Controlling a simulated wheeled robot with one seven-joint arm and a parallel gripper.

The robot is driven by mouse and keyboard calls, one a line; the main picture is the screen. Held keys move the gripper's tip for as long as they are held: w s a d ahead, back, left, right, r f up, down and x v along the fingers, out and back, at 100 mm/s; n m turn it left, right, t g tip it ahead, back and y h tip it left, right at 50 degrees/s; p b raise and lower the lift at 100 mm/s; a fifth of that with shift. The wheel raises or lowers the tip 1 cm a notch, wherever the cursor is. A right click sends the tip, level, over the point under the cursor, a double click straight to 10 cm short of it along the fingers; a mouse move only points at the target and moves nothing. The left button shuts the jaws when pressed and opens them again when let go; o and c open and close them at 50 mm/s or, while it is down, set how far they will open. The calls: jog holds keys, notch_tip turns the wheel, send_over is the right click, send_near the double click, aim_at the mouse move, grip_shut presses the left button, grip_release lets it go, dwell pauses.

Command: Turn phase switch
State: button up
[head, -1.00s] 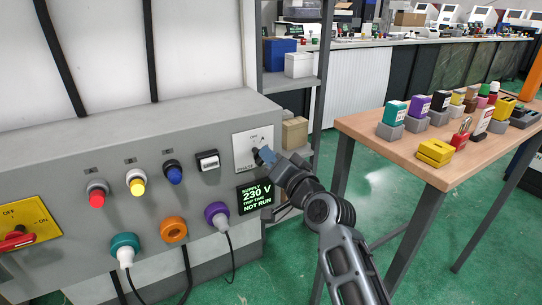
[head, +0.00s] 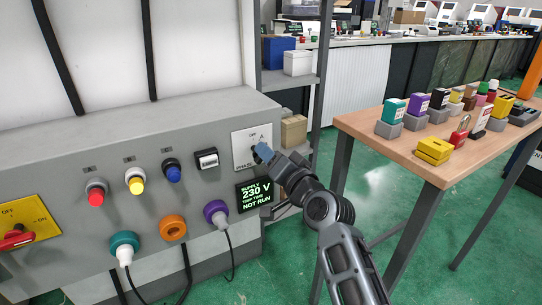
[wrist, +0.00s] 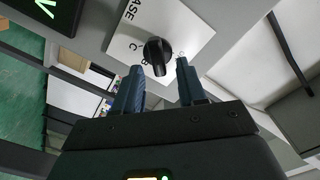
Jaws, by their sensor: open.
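The phase switch is a black knob (wrist: 158,56) on a white square plate (wrist: 185,25) with printed letters. In the head view the plate (head: 240,139) is at the right end of the grey panel, and the knob is mostly hidden by my gripper. My gripper (head: 262,152) is at the plate from the right. In the wrist view my gripper (wrist: 160,66) is open, with one blue finger on each side of the knob's near end. Gaps show between the fingers and the knob. I cannot tell how deep the fingers reach around it.
The grey panel (head: 60,165) carries red, yellow and blue buttons, a rocker switch (head: 206,158) and coloured sockets with cables. A display (head: 254,194) below the plate reads supply 230 V, trip time not run. A wooden table (head: 390,143) with small items stands right.

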jog(key=p+v, duration=0.1)
jog(key=v, duration=0.6)
jog(key=shift+s+d, duration=0.25)
jog(key=shift+s, duration=0.05)
